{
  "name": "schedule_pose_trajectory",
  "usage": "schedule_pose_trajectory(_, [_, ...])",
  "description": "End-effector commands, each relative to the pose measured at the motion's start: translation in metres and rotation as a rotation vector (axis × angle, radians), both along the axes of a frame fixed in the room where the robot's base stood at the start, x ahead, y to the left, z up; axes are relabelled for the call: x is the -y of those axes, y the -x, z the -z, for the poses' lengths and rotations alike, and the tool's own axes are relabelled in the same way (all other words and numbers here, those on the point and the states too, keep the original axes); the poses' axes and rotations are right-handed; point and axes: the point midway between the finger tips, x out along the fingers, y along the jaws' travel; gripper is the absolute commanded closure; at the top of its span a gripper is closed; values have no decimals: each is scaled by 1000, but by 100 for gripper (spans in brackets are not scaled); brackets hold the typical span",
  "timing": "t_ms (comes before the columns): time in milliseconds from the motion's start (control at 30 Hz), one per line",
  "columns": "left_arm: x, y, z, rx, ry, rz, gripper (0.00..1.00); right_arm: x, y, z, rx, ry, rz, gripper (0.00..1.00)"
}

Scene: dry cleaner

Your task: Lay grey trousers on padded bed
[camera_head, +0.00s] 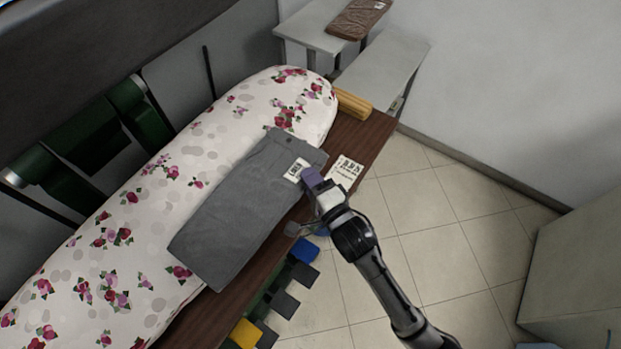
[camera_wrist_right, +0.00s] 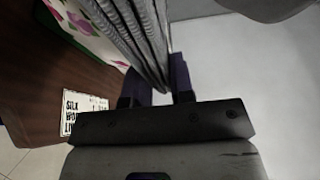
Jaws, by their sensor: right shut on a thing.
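Grey trousers (camera_head: 248,206), folded flat with a white tag (camera_head: 296,170) near one end, lie over the front edge of the floral padded bed (camera_head: 150,212). Part of them reaches over the brown wooden board. My right gripper (camera_head: 313,181) is at the trousers' right edge beside the tag, shut on them. In the right wrist view the grey folds of the trousers (camera_wrist_right: 138,40) run in between the fingers (camera_wrist_right: 165,85). My left gripper does not show.
A printed card (camera_head: 347,171) lies on the brown wooden board (camera_head: 362,140) by my right gripper. A yellow roll (camera_head: 352,104) sits at the bed's far end. Grey tables (camera_head: 385,68) stand behind, one with a folded brown item (camera_head: 358,18). Tiled floor (camera_head: 430,220) is open at right.

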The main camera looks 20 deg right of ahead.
Motion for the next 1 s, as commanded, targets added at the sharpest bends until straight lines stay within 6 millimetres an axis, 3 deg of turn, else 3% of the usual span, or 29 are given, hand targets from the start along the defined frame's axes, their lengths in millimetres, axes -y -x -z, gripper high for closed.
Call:
schedule_pose_trajectory(133, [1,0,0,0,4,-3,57,0,0,2,1,-3,0,100])
schedule_pose_trajectory(167, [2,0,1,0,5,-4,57,0,0,3,-1,-1,0,77])
schedule_pose_trajectory(433, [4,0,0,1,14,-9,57,0,0,3,0,0,0,52])
schedule_pose_trajectory(733, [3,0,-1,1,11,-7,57,0,0,-2,2,1,0,52])
schedule_pose_trajectory(1000, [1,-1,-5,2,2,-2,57,7,41,0,-3,-1,0,52])
